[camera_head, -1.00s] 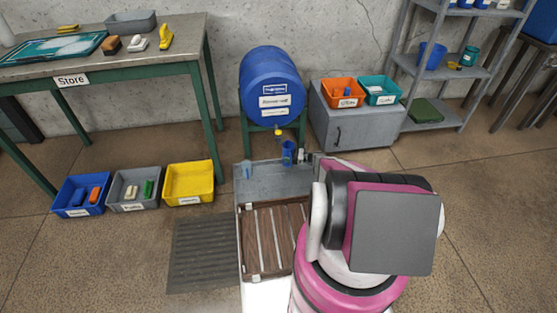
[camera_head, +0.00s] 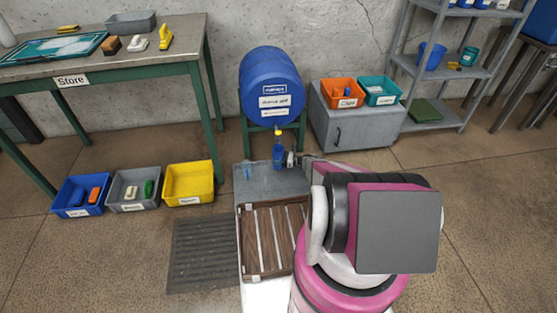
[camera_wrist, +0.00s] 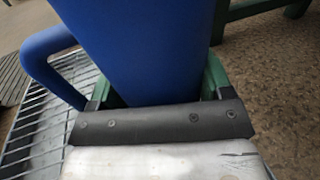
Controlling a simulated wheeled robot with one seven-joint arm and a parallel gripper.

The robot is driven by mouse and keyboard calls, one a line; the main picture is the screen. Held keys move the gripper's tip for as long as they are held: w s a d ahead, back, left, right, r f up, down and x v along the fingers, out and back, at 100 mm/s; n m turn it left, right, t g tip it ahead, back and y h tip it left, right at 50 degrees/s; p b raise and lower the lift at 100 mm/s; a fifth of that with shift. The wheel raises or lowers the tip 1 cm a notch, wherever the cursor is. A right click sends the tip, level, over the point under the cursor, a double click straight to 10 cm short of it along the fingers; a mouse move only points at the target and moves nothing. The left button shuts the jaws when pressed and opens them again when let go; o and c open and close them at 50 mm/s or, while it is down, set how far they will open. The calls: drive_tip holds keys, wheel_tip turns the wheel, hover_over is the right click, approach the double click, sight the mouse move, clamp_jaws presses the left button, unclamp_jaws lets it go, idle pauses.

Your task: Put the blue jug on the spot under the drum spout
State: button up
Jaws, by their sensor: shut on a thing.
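The blue jug (camera_head: 278,157) is in my gripper (camera_head: 287,159), just below the yellow spout (camera_head: 278,133) of the blue drum (camera_head: 271,85). In the wrist view the jug (camera_wrist: 145,45) fills the space between the gripper's fingers (camera_wrist: 160,85), its handle curving off to the left. The gripper is shut on it. A slatted metal grate (camera_wrist: 35,120) shows below and left of the jug in the wrist view. From these frames I cannot tell whether the jug's base touches a surface.
My grey deck and wooden slats lie in front of the drum. Blue (camera_head: 80,195), grey (camera_head: 134,188) and yellow (camera_head: 189,183) bins stand on the floor at left. A grey cabinet (camera_head: 350,125) with orange and teal bins stands right of the drum. A floor mat (camera_head: 203,255) lies at lower left.

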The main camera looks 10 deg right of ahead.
drive_tip(key=shift+f, duration=0.15)
drive_tip(key=o, duration=0.9)
drive_tip(key=shift+o, duration=0.2)
